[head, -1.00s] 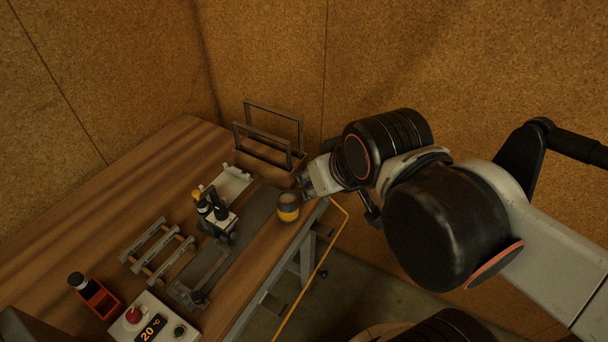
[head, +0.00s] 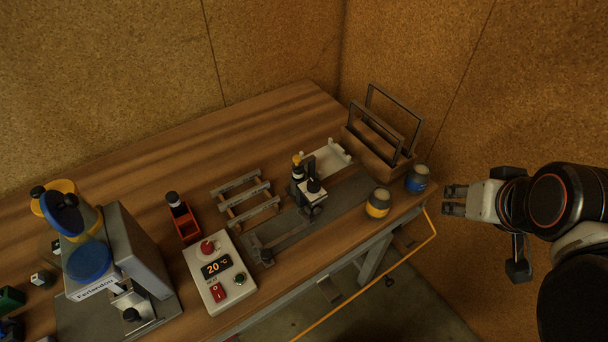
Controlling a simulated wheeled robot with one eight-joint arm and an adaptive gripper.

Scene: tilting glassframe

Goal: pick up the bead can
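Two small cans stand upright near the right end of the wooden workbench. One has a yellow band (head: 377,203) and the other has a blue body (head: 417,179). I cannot tell from the labels which is the bead can. My gripper (head: 455,200) is to the right of the blue can, beyond the bench's edge. Its two fingers point left towards the cans, with a gap between them. It touches neither can and holds nothing that I can see.
A wooden carrier with dark metal frames (head: 387,134) stands behind the cans. Left of them are a small fixture (head: 309,190), a slatted rack (head: 246,197), a control box (head: 219,269) and a grey machine (head: 134,250). A yellow rail (head: 408,260) runs by the bench's front edge.

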